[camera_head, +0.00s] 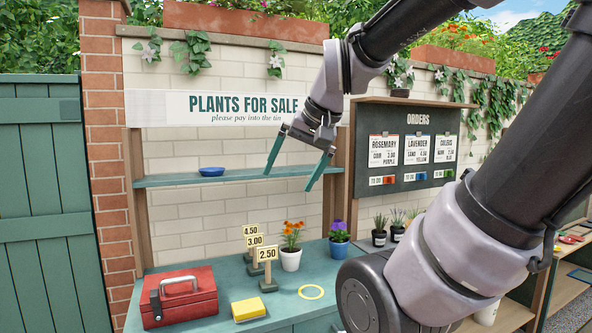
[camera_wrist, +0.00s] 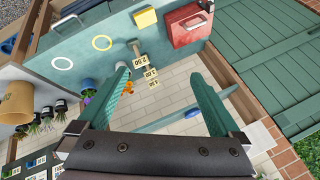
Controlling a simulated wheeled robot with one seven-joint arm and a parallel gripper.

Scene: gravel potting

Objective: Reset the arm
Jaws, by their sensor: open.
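My gripper (camera_head: 298,168) hangs in the air in front of the teal shelf and the brick wall, below the "Plants for Sale" sign. Its two teal fingers are spread apart with nothing between them. The wrist view also shows my gripper (camera_wrist: 168,95) open, with the brick wall and part of the shelf visible between the fingers. My arm comes in from the upper right in the head view.
The teal counter (camera_head: 200,327) below holds a red toolbox (camera_head: 185,300), a yellow sponge (camera_head: 248,309), a yellow ring (camera_head: 311,292), price signs (camera_head: 267,255), an orange-flowered pot (camera_head: 290,260) and a purple-flowered blue pot (camera_head: 339,248). A blue dish (camera_head: 211,172) sits on the shelf (camera_head: 165,181).

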